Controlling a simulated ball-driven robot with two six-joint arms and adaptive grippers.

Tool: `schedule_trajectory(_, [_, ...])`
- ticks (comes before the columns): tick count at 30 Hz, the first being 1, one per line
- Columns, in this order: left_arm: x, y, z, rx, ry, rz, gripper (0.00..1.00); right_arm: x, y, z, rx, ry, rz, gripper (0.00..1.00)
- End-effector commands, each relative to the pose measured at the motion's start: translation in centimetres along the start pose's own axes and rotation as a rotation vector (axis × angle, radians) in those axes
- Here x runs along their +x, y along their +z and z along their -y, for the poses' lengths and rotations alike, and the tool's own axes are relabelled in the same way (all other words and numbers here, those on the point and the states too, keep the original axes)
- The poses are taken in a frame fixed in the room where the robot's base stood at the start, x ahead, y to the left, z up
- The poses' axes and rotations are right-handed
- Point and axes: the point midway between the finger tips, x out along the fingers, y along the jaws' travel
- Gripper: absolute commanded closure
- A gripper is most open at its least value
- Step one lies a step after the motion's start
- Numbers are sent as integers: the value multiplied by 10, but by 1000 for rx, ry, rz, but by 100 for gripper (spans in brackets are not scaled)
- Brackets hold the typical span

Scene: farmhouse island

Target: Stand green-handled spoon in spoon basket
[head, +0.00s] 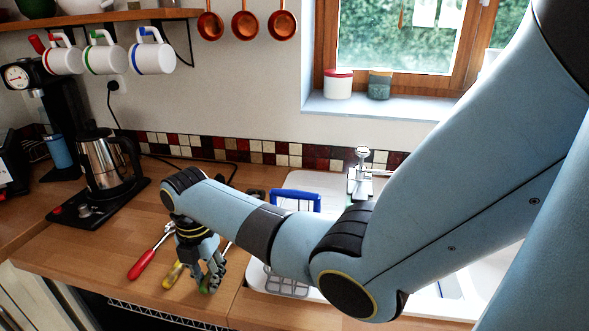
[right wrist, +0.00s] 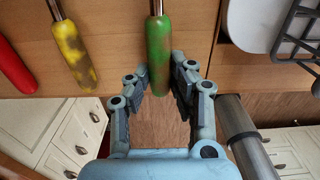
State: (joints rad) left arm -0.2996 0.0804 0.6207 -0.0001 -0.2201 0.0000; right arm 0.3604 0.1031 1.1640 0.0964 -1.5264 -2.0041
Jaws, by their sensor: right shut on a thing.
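The green-handled spoon (right wrist: 158,60) lies on the wooden counter with its handle toward the front edge. My right gripper (head: 212,279) points down over the counter and is shut on the green handle (head: 204,290). In the right wrist view the handle sits between my right gripper's fingers (right wrist: 160,82). The spoon's far end is hidden by my arm in the head view. The grey wire spoon basket (head: 285,284) stands right of the gripper by the sink, partly hidden by my arm. It also shows at the upper right in the wrist view (right wrist: 300,40). My left gripper is not in view.
A yellow-handled utensil (head: 173,275) and a red-handled utensil (head: 142,264) lie left of the gripper. A kettle (head: 106,163) stands further left. A blue-framed item (head: 293,200) and a tap (head: 361,176) are at the sink behind my arm.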

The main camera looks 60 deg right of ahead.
Motion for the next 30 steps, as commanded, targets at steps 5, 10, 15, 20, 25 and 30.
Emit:
schedule_trajectory(5, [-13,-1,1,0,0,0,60,-12,0,0,0,0,0,100])
schedule_trajectory(10, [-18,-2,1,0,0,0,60,-19,0,0,0,1,1,100])
schedule_trajectory(15, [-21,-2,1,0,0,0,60,-28,0,0,0,1,0,100])
schedule_trajectory(20, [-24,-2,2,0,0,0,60,-37,0,0,0,1,0,100])
schedule_trajectory(25, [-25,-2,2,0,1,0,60,-39,0,0,0,0,0,100])
schedule_trajectory(30, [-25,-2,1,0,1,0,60,-38,0,0,0,0,0,100])
